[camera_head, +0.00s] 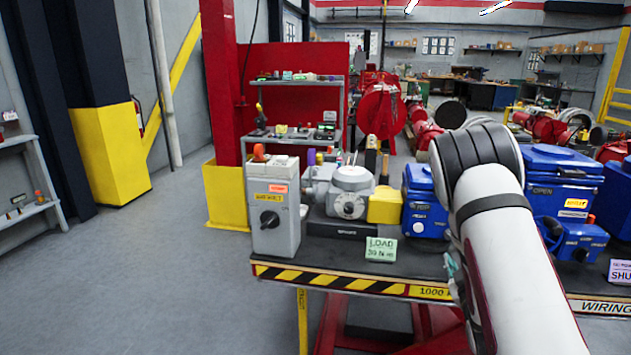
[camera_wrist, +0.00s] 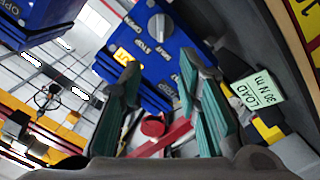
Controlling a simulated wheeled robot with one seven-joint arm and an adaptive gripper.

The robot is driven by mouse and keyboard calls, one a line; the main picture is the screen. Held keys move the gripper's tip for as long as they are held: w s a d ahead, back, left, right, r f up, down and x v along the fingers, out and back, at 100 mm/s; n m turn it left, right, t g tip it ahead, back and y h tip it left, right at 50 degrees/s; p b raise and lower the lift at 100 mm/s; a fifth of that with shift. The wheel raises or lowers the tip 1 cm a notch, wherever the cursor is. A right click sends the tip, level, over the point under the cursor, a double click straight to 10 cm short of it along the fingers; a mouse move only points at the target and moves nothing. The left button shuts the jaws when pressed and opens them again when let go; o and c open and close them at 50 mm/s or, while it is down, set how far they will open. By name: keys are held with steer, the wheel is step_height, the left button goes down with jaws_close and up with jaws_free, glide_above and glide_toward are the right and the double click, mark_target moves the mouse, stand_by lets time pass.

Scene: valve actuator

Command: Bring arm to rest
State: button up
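My arm (camera_head: 495,215) reaches forward over the right-hand part of the workbench in the head view. It hides most of my gripper there. In the wrist view my gripper (camera_wrist: 165,75) shows two teal-padded fingers spread apart, with nothing held between them. A blue actuator housing (camera_wrist: 150,45) with a grey knob (camera_wrist: 160,27) lies beyond the fingers. I cannot tell whether the fingers touch it. A red round part (camera_wrist: 153,126) shows between the fingers, lower in the picture.
The workbench (camera_head: 330,280) holds a grey switch box (camera_head: 274,210), a grey valve actuator (camera_head: 350,192), blue actuators (camera_head: 424,205) and a LOAD card (camera_head: 381,249). A red column (camera_head: 222,90) stands behind at left. The floor at left (camera_head: 140,270) is clear.

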steer(key=s+a+r+m+g+y, duration=0.2)
steer(key=s+a+r+m+g, duration=0.1)
steer(key=s+a+r, duration=0.4)
steer(key=s+a+r+m+g+y, duration=0.1)
steer(key=s+a+r+m+g, duration=0.1)
steer(key=s+a+r+g, duration=0.45)
steer(key=s+a+r, duration=0.1)
steer(key=s, duration=0.6)
steer(key=s+a+r+g+y+p, duration=0.1)
steer(key=s+a+r, duration=0.1)
steer(key=s+a, duration=0.3)
steer(key=s+a+r+g+y, duration=0.1)
steer(key=s+a+r+g, duration=0.1)
steer(key=s, duration=1)
steer(key=shift+s+a+r, duration=0.3)
steer(key=shift+a+r, duration=0.3)
steer(key=shift+a, duration=0.05)
